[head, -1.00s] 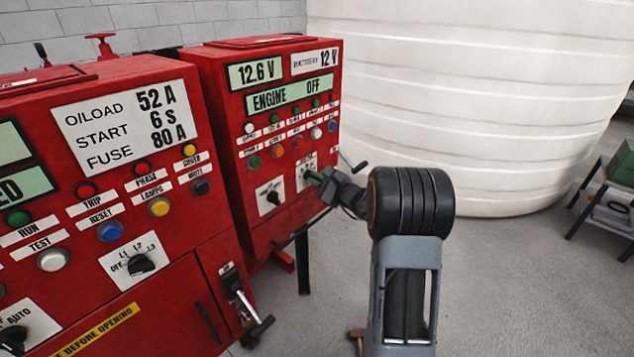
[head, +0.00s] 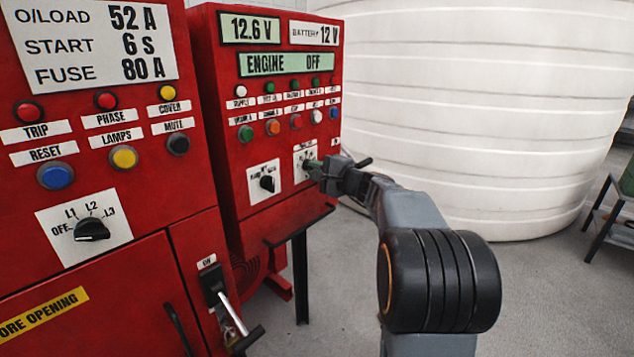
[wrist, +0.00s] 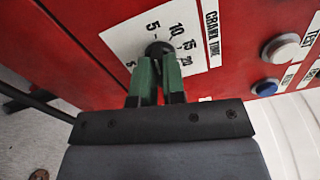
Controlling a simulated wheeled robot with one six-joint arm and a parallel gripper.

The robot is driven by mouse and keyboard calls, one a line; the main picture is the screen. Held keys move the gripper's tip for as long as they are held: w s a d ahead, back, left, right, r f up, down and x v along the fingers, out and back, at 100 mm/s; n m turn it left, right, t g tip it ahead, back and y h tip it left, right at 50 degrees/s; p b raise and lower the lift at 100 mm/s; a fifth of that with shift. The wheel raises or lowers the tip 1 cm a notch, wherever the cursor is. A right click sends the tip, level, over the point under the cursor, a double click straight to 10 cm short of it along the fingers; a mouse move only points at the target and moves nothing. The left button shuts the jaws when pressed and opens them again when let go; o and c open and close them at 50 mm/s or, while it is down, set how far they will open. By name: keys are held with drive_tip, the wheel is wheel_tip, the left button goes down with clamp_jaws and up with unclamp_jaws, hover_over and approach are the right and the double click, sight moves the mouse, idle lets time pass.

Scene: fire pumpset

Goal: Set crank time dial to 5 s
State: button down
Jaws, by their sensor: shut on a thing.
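The crank time dial (wrist: 158,49) is a black knob on a white plate (wrist: 125,42) marked with 5, 10, 15 and 20, labelled "CRANK TIME" in the wrist view. My gripper (wrist: 160,72) has green fingers shut on the knob. The fingers hide much of the knob, so I cannot tell which number it points to. In the head view my gripper (head: 314,168) reaches the right-hand dial plate (head: 305,153) on the far red panel (head: 228,150); the dial there is mostly hidden.
Another black selector (head: 267,183) sits just left of the dial. Several coloured buttons and a display reading "ENGINE OFF" (head: 286,64) are above. A nearer red panel (head: 150,200) stands at left with a protruding lever (head: 230,312). A white tank (head: 460,110) stands behind; grey floor is open at right.

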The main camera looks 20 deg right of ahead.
drive_tip(key=shift+n+b, duration=0.3)
drive_tip(key=c, duration=1.2)
unclamp_jaws()
drive_tip(key=v, duration=1.3)
drive_tip(key=shift+s, duration=0.35)
drive_tip(key=shift+d, duration=0.1)
